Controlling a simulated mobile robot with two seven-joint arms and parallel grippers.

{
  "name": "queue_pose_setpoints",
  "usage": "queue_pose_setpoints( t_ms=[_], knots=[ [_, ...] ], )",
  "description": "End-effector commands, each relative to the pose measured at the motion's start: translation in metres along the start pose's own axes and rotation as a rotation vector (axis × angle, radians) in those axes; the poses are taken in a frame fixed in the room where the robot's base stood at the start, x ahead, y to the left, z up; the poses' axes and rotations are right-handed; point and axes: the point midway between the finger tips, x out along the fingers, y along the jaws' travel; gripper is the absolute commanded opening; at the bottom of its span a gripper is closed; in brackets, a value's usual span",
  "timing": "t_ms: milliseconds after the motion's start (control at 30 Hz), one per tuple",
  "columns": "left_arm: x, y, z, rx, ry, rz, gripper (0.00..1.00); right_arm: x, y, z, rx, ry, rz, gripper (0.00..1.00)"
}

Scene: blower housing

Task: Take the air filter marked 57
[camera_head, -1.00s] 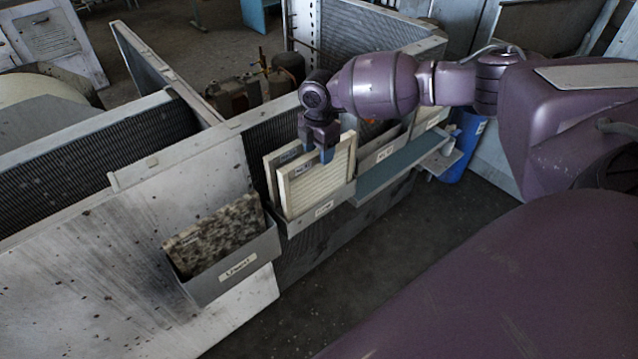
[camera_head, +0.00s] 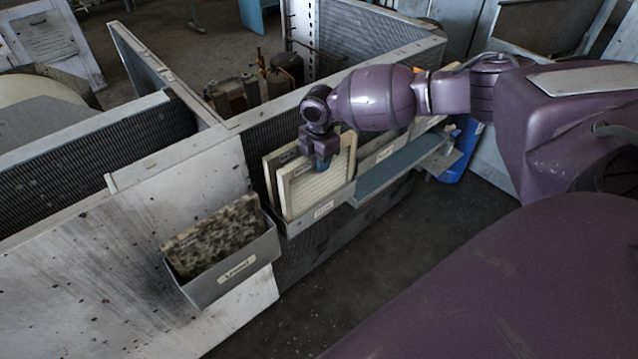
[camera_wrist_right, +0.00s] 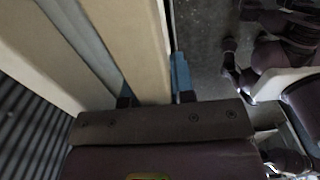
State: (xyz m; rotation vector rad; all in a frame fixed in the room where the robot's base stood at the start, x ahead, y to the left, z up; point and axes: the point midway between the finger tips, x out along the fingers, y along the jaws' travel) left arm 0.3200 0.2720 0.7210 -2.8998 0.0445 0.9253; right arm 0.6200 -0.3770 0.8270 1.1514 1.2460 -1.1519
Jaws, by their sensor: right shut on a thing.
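Two pale, framed air filters stand upright in a grey bin labelled on its front. The front filter (camera_head: 318,188) carries a small label too small to read, so I cannot tell if it is the one marked 57. The rear filter (camera_head: 269,178) stands just behind it. My right gripper (camera_head: 322,164) is down on the front filter's top edge and shut on it. In the right wrist view its blue-tipped fingers (camera_wrist_right: 154,92) lie on either side of the cream frame of the front filter (camera_wrist_right: 130,45). My left gripper is not in view.
A dirty, mottled filter (camera_head: 215,235) sits in a grey labelled bin (camera_head: 235,275) at the lower left. A blue-grey shelf (camera_head: 395,172) and another bin lie right of the filters. A metal panel wall (camera_head: 90,250) carries the bins. Dark floor in front is clear.

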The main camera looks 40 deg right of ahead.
Motion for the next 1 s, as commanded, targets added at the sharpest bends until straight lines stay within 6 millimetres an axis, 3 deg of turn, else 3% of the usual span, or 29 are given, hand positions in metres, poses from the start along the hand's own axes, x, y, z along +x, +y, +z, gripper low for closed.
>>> queue_pose_setpoints(
  t_ms=[233, 367, 567, 800, 1000],
  knots=[
    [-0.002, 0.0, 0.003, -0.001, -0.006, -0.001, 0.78, -0.003, 0.0, 0.0, 0.0, 0.0, 0.001, 0.0],
    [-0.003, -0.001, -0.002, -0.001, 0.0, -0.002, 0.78, -0.016, 0.001, 0.0, 0.0, 0.0, 0.004, 0.0],
    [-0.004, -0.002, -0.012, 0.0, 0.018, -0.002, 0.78, -0.058, 0.001, 0.0, -0.001, -0.001, 0.008, 0.0],
    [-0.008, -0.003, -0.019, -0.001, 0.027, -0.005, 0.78, -0.121, 0.001, 0.001, 0.0, -0.001, 0.008, 0.0],
    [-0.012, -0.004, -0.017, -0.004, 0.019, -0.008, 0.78, -0.164, 0.001, 0.0, 0.0, -0.001, 0.006, 0.0]
  ],
)
